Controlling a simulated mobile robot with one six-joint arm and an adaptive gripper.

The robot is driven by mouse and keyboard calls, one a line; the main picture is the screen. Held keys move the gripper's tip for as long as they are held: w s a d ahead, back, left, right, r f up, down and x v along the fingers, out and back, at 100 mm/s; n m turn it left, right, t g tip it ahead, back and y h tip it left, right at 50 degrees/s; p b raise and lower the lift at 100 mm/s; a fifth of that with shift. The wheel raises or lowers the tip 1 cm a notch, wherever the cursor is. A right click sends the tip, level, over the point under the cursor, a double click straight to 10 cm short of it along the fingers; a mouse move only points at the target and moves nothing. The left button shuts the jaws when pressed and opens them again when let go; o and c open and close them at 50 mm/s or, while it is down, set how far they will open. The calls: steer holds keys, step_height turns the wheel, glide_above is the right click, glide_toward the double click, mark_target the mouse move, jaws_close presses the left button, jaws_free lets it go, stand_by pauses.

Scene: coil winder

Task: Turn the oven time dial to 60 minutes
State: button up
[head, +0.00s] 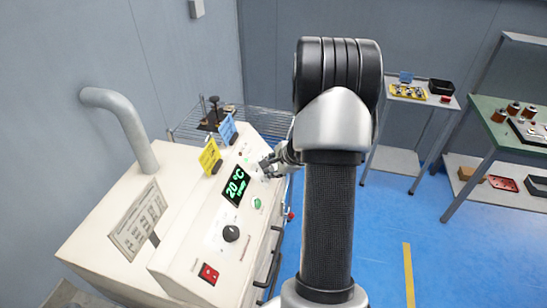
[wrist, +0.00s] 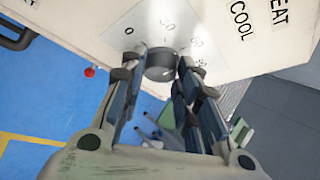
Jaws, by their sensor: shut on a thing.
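The oven (head: 120,195) is a cream cabinet with a sloped front panel at the left of the head view. The time dial (wrist: 160,66) is a dark round knob on a pale scale plate (wrist: 150,28) in the wrist view. A 0 shows at the scale's left, with further numbers curving to the right, partly blurred. I cannot read the dial's pointer clearly. My gripper (wrist: 155,72) is shut on the dial, one finger on each side. In the head view my gripper (head: 272,166) is at the panel's far right end and hides the dial.
A second black knob (head: 231,233), a green button (head: 257,203), a red switch (head: 208,273) and a lit 20 °C display (head: 236,185) share the panel. Yellow (head: 210,157) and blue (head: 227,129) tags stand above it. A wire shelf (head: 265,120) lies behind.

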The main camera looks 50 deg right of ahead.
steer(key=shift+r+m+p, duration=0.1)
steer(key=shift+m+p, duration=0.4)
steer(key=shift+p, duration=0.4)
steer(key=o, duration=1.1)
steer(key=shift+c, duration=0.2)
steer(key=v, duration=1.1)
steer(key=shift+r, duration=0.5)
steer(key=shift+d, duration=0.15)
